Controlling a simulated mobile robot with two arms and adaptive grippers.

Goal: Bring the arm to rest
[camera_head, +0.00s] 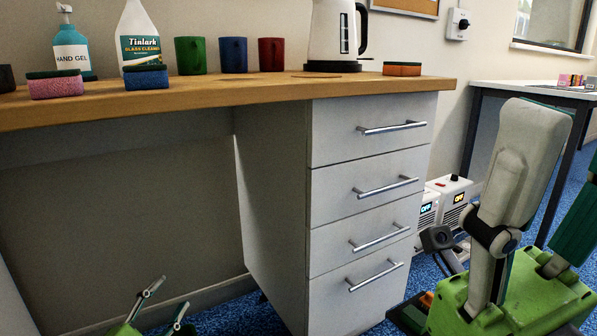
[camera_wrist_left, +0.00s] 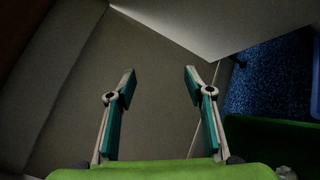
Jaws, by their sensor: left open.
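My left gripper (camera_head: 163,304) shows at the bottom left of the head view, low in front of the open space under the counter. Its two fingers stand apart with nothing between them. In the left wrist view the left gripper (camera_wrist_left: 160,85) is open and empty, facing the dim panel under the counter.
The wooden counter (camera_head: 225,93) carries mugs, sponges, bottles and a kettle (camera_head: 335,35). A white drawer unit (camera_head: 345,262) with all drawers shut stands under it. White boxes (camera_head: 452,195) stand on the floor behind. A second table (camera_head: 515,92) is at the right. Blue carpet (camera_wrist_left: 270,80) shows beside the unit.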

